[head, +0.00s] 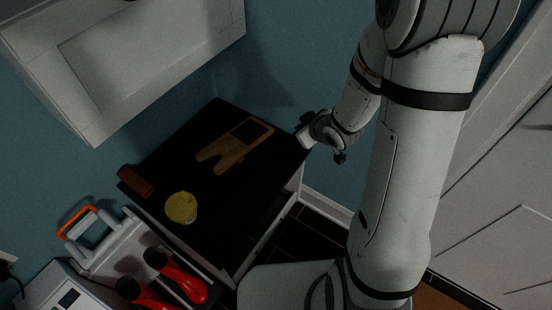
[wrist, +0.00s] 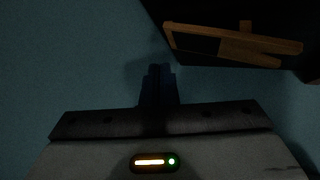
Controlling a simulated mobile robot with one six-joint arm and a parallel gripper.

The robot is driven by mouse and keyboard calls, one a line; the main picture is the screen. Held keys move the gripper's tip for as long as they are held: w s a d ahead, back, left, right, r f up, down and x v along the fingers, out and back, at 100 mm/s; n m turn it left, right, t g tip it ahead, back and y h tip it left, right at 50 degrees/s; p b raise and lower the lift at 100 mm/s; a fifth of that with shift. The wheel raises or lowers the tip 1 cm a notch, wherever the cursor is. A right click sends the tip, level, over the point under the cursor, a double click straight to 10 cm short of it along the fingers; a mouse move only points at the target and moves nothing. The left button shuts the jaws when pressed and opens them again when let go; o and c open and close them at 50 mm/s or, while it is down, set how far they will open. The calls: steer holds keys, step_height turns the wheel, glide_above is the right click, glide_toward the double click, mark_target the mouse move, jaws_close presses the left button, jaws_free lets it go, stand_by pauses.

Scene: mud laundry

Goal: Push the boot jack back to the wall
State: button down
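The boot jack (head: 235,148) is a flat wooden board with a dark pad at one end and a forked notch at the other. It lies on the black top of a low bench (head: 222,225), notch toward the lower left, with a strip of bare top between it and the teal wall (head: 290,60). It also shows at the upper right of the wrist view (wrist: 235,45). My gripper (head: 304,133) is at the bench's right corner, close to the wall and apart from the boot jack. Its fingers (wrist: 158,85) look closed together with nothing between them.
A yellow round tin (head: 181,207) and a brown block (head: 135,181) stand on the bench's near left side. Red-and-black items (head: 178,280) and an orange-handled carrier (head: 77,222) are at the lower left.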

mark_target(225, 135)
steer(key=a+f+y+b, duration=0.1)
steer(key=a+f+b, duration=0.1)
steer(key=f, duration=0.2)
steer(key=s+a+f+n+y+b, duration=0.1)
steer(key=a+f+y, duration=0.1)
steer(key=f, duration=0.3)
steer(key=a+f+n+y+b, duration=0.1)
steer(key=a+f+y+b, duration=0.1)
steer(key=f, duration=0.3)
steer(key=shift+s+a+f+g+b, duration=0.25)
steer(key=shift+s+a+g+b, duration=0.05)
steer(key=shift+s, duration=0.1)
steer(key=shift+s+a+f+y, duration=0.2)
steer(key=shift+a+y, duration=0.2)
steer(key=shift+y, duration=0.1)
steer(key=shift+w+a, duration=1.1)
steer(key=shift+a, duration=0.35)
steer(key=shift+w+a, duration=1.1)
steer(key=shift+a, duration=0.3)
